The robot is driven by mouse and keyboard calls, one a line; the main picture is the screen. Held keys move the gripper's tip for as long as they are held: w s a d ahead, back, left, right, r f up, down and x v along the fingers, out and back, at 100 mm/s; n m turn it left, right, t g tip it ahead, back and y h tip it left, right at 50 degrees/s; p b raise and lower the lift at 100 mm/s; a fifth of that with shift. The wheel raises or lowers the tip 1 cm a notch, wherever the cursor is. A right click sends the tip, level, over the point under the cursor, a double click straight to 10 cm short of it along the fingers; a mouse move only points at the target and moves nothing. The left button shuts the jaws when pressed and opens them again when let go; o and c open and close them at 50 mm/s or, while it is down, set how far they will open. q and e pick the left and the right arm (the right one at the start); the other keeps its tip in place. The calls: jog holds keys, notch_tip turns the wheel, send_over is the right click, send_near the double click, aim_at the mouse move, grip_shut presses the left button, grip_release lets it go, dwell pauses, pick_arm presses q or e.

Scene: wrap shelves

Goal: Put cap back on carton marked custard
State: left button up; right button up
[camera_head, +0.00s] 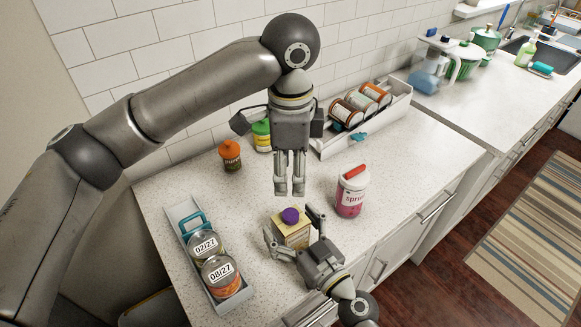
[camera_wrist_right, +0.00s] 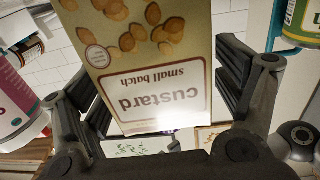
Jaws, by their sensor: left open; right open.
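The custard carton (camera_head: 294,236) stands on the counter near its front edge. A round purple cap (camera_head: 290,215) shows at its top; I cannot tell whether it is seated. In the right wrist view the carton (camera_wrist_right: 165,75) is cream, with "custard small batch" upside down. My right gripper (camera_head: 293,229) is open, with one finger on either side of the carton; finger contact is unclear. My left gripper (camera_head: 289,192) is open and empty, pointing down, and appears above and behind the cap in the head view.
A pink sprinkles jar (camera_head: 351,192) with a red lid stands right of the carton. A grey tray (camera_head: 183,209) with two dated cans is at left. An orange-lidded jar (camera_head: 230,155) and a green-lidded jar (camera_head: 262,136) stand behind. A white rack (camera_head: 335,147) holds cans lying down.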

jog(key=v, duration=1.2)
dwell(0.5)
